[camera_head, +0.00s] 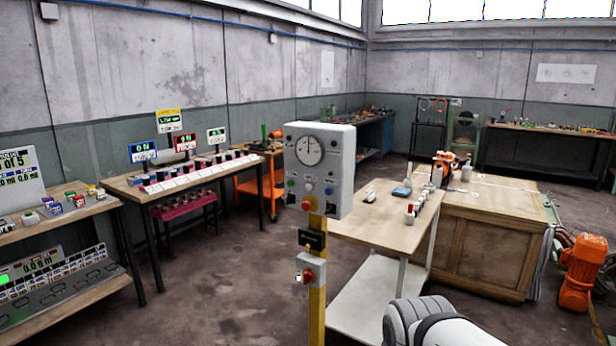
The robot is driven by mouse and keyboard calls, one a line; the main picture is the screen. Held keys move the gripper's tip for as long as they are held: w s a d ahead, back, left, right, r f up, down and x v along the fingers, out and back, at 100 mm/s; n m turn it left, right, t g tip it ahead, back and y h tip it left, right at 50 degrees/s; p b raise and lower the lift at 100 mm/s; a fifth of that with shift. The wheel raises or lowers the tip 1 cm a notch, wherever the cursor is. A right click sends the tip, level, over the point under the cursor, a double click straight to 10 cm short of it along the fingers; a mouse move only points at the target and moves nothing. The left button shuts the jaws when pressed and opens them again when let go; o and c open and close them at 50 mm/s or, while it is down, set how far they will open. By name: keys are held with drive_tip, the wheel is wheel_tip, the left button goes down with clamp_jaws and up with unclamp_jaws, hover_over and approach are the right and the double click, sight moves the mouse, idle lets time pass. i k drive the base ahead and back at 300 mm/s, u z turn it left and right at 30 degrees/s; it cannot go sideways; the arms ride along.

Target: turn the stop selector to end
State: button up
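A pale grey control box (341,150) stands on a yellow post (317,318) near the middle of the view. Its front has a round dial gauge (309,151), small lamps and knobs, and a red button (309,204). A small black unit (312,240) sits below it on the post. Lower down, a small grey box (313,268) carries a red knob (308,277). I cannot read the labels, so I cannot tell which control is the stop selector or how it is set. My gripper is not in view; only part of my arm shows at the bottom right.
A wooden-topped table (385,228) stands right behind the post, with a large wooden crate-like bench (480,243) beyond. A long workbench (132,186) with displays lines the left wall. An orange machine (581,270) stands far right. Floor left of the post is clear.

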sight(330, 209)
drive_tip(key=i, duration=1.05)
drive_tip(key=z, duration=0.05)
